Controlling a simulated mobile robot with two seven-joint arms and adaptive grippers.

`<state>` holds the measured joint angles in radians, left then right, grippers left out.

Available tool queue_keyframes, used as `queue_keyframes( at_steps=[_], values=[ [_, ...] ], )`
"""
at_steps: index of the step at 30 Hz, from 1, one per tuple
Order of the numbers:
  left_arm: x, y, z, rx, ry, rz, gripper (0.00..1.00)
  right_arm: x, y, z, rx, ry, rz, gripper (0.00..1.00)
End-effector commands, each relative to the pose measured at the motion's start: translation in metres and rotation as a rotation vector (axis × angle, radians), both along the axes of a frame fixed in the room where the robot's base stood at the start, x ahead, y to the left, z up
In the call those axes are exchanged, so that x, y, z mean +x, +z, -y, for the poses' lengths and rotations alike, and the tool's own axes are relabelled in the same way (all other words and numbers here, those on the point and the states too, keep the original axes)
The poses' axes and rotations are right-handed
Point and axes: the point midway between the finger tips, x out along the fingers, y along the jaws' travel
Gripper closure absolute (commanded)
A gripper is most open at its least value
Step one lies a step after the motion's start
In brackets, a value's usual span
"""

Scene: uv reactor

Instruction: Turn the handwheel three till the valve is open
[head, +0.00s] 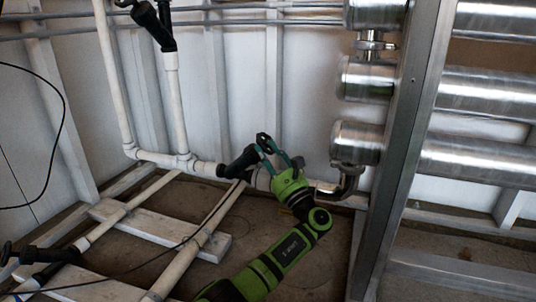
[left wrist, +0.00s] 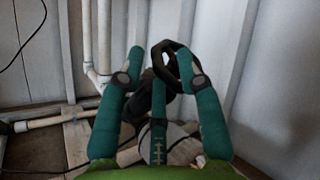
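A black handwheel (head: 262,139) stands on a black valve body (head: 239,163) on the white pipe along the wall. It also shows in the left wrist view as a dark ring (left wrist: 170,48) at the fingertips. No number is readable, so I cannot tell whether it is handwheel three. My left gripper (head: 280,153) is at this wheel, with its teal fingers spread apart. In the left wrist view the gripper (left wrist: 161,62) has its right finger overlapping the ring; contact is unclear. The left finger is clear of it. My right gripper is not in view.
Other black valves sit on the upper pipe (head: 158,27) and at the lower left (head: 45,262). Shiny metal cylinders (head: 365,78) and a steel post (head: 405,150) stand to the right. White pipes and planks (head: 160,228) cross the floor.

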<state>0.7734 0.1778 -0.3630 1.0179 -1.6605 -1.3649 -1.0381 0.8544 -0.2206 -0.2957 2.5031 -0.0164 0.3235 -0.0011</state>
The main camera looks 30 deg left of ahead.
Motion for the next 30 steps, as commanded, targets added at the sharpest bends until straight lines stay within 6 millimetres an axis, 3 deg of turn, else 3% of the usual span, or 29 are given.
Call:
queue_keyframes(
  at_steps=[15,25,26,30],
  values=[
    [-0.021,-0.032,0.059,0.000,-0.004,0.000,0.65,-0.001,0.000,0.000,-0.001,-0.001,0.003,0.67],
    [-0.023,-0.034,0.063,0.001,-0.004,0.001,0.65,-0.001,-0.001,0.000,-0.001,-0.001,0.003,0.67],
    [-0.023,-0.034,0.063,0.001,-0.004,0.001,0.56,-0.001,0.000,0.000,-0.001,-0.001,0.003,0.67],
    [-0.021,-0.022,0.063,-0.012,-0.022,-0.001,0.56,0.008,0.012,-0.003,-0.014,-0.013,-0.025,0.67]
  ],
)
